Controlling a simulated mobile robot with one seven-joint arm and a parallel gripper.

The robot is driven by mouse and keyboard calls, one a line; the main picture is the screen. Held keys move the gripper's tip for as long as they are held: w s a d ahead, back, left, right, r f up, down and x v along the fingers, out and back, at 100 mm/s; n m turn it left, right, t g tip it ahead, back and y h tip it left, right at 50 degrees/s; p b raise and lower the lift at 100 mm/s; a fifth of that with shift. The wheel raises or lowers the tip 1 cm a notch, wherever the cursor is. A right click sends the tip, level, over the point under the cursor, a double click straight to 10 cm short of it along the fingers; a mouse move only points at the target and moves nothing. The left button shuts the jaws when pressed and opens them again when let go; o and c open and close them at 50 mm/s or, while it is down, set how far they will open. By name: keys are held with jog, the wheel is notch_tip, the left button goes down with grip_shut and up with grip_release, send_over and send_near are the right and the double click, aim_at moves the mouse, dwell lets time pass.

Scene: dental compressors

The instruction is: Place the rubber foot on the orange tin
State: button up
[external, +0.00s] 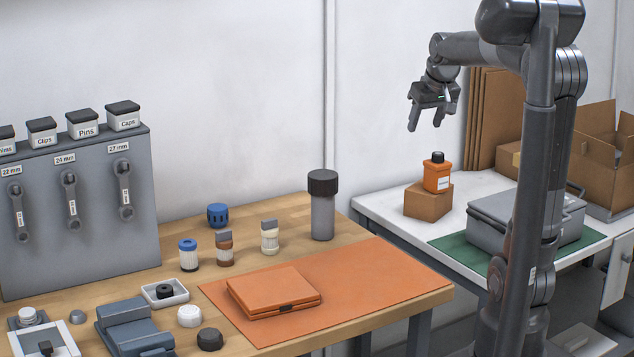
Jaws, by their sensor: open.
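The orange tin (273,291) is a flat, closed case with a dark latch, lying on the orange mat on the wooden bench. A small black round part (164,291), which looks like the rubber foot, sits in a shallow white dish (151,300) left of the mat. Another black round piece (209,340) stands near the bench's front; I cannot tell for sure which of the two is the rubber foot. My gripper (424,125) is open and empty, fingers down, high in the air right of the bench and far from both black parts.
A tall grey cylinder (322,212) stands at the bench's back. Small jars, a white knob (189,316) and a blue-grey fixture (135,326) crowd the left. An orange bottle (437,175) stands on a cardboard box on the white table. The orange mat (390,277) is bare right of the tin.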

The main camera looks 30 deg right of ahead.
jog(key=s+a+f, duration=0.2)
jog(key=s+a, duration=0.1)
jog(key=s, duration=0.3)
jog(key=s+a+f, duration=0.2)
jog(key=s+a, duration=0.1)
jog(key=s, duration=0.4)
jog(key=s+a+f+n+y, duration=0.1)
jog(key=s+a+f, duration=0.1)
jog(key=s, duration=0.4)
jog(key=shift+s+a+f, duration=0.3)
jog(key=shift+s+a, duration=0.05)
jog(key=shift+a, duration=0.4)
